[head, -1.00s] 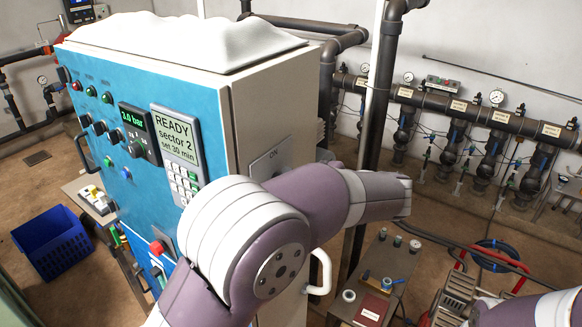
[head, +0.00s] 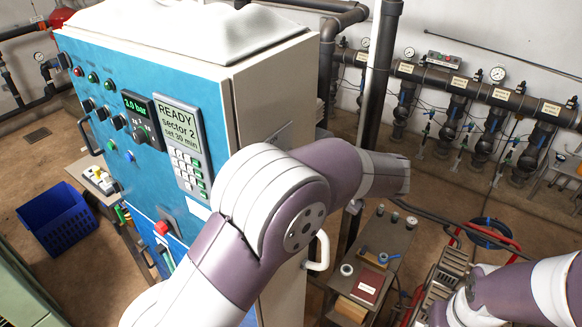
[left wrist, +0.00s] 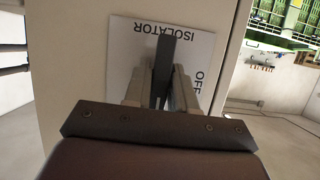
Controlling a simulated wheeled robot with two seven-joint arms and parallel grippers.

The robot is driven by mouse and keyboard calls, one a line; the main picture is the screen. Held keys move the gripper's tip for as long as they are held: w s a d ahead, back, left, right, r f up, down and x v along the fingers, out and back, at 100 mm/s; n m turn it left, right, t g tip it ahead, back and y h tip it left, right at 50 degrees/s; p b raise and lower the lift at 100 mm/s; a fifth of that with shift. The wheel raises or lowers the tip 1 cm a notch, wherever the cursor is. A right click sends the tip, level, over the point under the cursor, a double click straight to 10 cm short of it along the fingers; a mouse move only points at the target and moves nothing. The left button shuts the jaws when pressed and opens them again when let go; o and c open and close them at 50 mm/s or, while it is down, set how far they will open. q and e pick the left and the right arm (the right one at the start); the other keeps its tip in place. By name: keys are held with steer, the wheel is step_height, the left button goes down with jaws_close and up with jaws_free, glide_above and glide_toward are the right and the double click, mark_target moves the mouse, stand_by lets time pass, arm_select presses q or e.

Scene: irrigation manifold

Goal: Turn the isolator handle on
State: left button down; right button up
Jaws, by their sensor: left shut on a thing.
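The isolator handle (left wrist: 163,62) is a dark grey lever in front of a white plate (left wrist: 125,50) in the left wrist view. In the head view my left arm crosses the cabinet's side and hides the gripper, the handle and most of the plate (head: 280,134). My right arm shows at the lower right, but its gripper cannot be made out.
The blue-fronted cabinet (head: 85,60) has a READY display (head: 178,122). A pale door handle (head: 322,252) sticks out below my left arm. A small table (head: 385,238) with parts stands to the right. Pipes (head: 462,85) run along the back wall.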

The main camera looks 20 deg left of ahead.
arm_select(q)
steer(key=shift+r, duration=0.1)
steer(key=c, duration=1.1)
jaws_free()
steer(key=shift+d, duration=0.1)
steer(key=shift+s+d+b, duration=0.1)
steer(key=shift+d+b, duration=0.25)
steer(key=shift+b, duration=0.05)
steer(key=b+v, duration=0.4)
steer(key=v, duration=0.8)
steer(key=shift+a+r, duration=0.1)
